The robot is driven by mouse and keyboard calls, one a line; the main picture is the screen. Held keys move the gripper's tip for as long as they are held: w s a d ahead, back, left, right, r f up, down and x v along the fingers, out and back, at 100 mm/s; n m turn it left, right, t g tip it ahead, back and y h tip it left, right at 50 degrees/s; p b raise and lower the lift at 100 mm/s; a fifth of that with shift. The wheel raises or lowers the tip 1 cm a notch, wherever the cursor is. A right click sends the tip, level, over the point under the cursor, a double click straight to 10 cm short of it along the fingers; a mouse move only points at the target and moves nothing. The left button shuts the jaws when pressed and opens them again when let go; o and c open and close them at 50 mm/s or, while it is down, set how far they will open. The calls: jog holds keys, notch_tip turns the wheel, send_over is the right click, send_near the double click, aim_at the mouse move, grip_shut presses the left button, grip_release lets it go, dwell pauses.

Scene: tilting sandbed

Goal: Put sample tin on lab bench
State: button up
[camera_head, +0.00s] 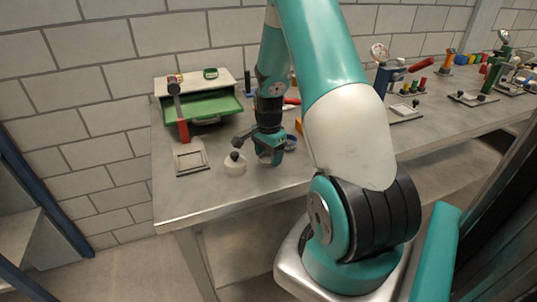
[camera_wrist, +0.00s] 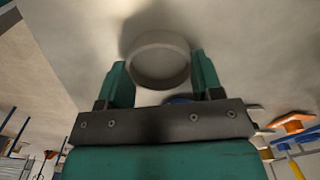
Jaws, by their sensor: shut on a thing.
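The sample tin (camera_wrist: 158,62) shows in the wrist view as a round, pale grey piece with a raised rim, between the two teal fingertips. My gripper (camera_wrist: 160,72) is shut on it. In the head view my gripper (camera_head: 270,158) points down, low over the near left part of the grey lab bench (camera_head: 218,202). The tin is mostly hidden there by the fingers. In the wrist view the pale surface lies close behind the tin with a shadow on it. I cannot tell whether the tin touches the bench.
A blue dish (camera_head: 291,142) is close on the right. The bench's front left is clear.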

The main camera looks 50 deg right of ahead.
aim_at(268, 160)
jog(key=o, duration=1.2)
jog(key=shift+c, duration=0.2)
notch_tip(268, 160, up, 12)
jog(key=b, duration=0.2)
jog(key=w+a+r+n+t+y, duration=0.1)
jog(key=a+r+n, duration=0.3)
jog(key=a, duration=0.5)
jog(key=a+r+n, duration=0.2)
jog(key=a+n, duration=0.4)
jog(key=a, duration=0.4)
jog(key=s+a+r+n+g+y, duration=0.1)
jog(key=s+a+r+n+y, duration=0.2)
jog(key=s+a+n, duration=1.3)
jog(key=a+r+n, duration=0.1)
jog(key=a, duration=0.2)
jog(key=shift+a, duration=0.4)
jog(key=shift+s, duration=0.1)
